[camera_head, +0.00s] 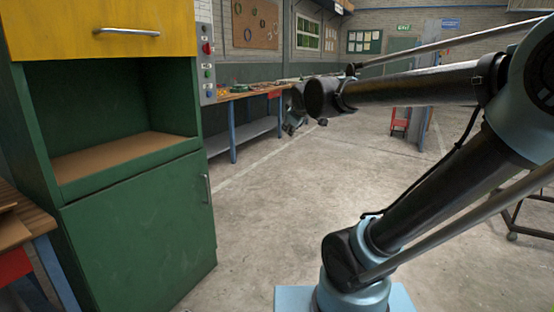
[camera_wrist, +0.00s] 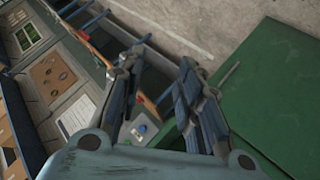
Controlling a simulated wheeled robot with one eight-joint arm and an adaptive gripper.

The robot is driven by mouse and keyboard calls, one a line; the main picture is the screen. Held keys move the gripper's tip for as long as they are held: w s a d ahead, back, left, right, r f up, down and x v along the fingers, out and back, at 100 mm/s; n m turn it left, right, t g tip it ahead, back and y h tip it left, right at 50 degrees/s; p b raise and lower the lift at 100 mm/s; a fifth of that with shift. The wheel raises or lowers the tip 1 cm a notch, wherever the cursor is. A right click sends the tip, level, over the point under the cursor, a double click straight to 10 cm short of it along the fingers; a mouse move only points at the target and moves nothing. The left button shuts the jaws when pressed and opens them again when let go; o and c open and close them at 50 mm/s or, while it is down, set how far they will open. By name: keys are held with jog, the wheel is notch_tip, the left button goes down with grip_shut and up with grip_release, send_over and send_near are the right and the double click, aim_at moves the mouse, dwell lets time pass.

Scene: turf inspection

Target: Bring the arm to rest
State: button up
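My arm rises from its light-blue base at the lower right of the head view, and its upper dark link reaches left across the picture. My gripper (camera_wrist: 158,75) shows in the wrist view with its two jointed fingers apart and nothing between them. In the head view only small parts of my gripper (camera_head: 303,122) show past the end of the dark link, in front of the far workbench. The rest is hidden behind that link.
A green cabinet (camera_head: 140,232) with a yellow drawer (camera_head: 100,28) stands close at left; the green cabinet (camera_wrist: 275,85) also fills the wrist view's right side. A workbench (camera_head: 243,92) runs along the back wall. The concrete floor (camera_head: 270,205) between is clear.

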jog(key=s+d+f+m+g+h, duration=0.2)
jog(key=s+d+f+m+g, duration=0.3)
jog(key=s+d+f, duration=0.75)
jog(key=s+f+m+g, duration=0.3)
jog(key=s+f+m, duration=0.2)
jog(key=s+f, duration=0.7)
jog(key=shift+s+d+f+g, duration=0.3)
jog(key=shift+s+g, duration=0.1)
jog(key=shift+s, duration=0.85)
